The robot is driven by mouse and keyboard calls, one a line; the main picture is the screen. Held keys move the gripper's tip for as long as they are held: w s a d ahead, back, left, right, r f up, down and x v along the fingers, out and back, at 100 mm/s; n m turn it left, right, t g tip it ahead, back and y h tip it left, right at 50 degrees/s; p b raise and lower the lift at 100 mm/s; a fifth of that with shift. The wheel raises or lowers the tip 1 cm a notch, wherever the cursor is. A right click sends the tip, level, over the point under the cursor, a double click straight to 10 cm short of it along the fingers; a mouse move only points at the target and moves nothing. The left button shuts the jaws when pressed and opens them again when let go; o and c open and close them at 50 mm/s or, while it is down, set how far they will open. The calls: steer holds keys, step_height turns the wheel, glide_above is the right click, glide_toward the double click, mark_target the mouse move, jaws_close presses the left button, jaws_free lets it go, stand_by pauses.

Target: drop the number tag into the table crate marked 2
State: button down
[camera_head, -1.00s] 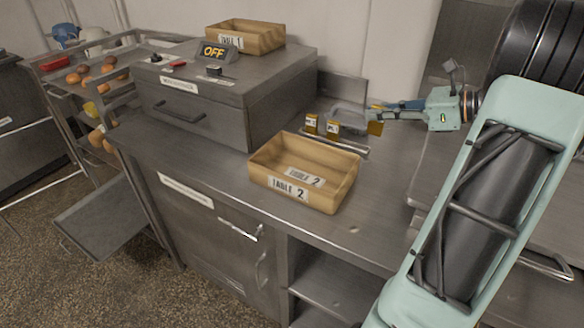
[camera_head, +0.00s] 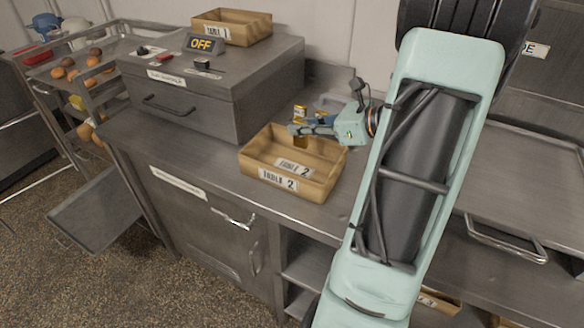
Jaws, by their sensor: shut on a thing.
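The table crate marked 2 (camera_head: 313,191) is an open wooden box on the steel counter, with "TABLE 2" on its front and a similar label inside. My gripper (camera_head: 301,133) is over the crate's back part, shut on a small gold-yellow number tag (camera_head: 301,144). The tag hangs below the fingers; its number cannot be read. Two similar yellow tags (camera_head: 300,111) stand behind, partly hidden by my gripper.
The crate marked 1 (camera_head: 262,32) sits on a steel oven-like unit (camera_head: 245,85) with an "OFF" display (camera_head: 201,44). Another crate (camera_head: 437,300) shows low at the right, partly hidden by my arm.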

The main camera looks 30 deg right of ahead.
mark_target(301, 147)
step_height(301, 147, down, 4)
steer(key=shift+r+b, duration=0.25)
steer(key=shift+b, duration=0.9)
steer(key=c, duration=1.9)
jaws_free()
steer(key=shift+r, duration=0.1)
steer(key=v, duration=1.2)
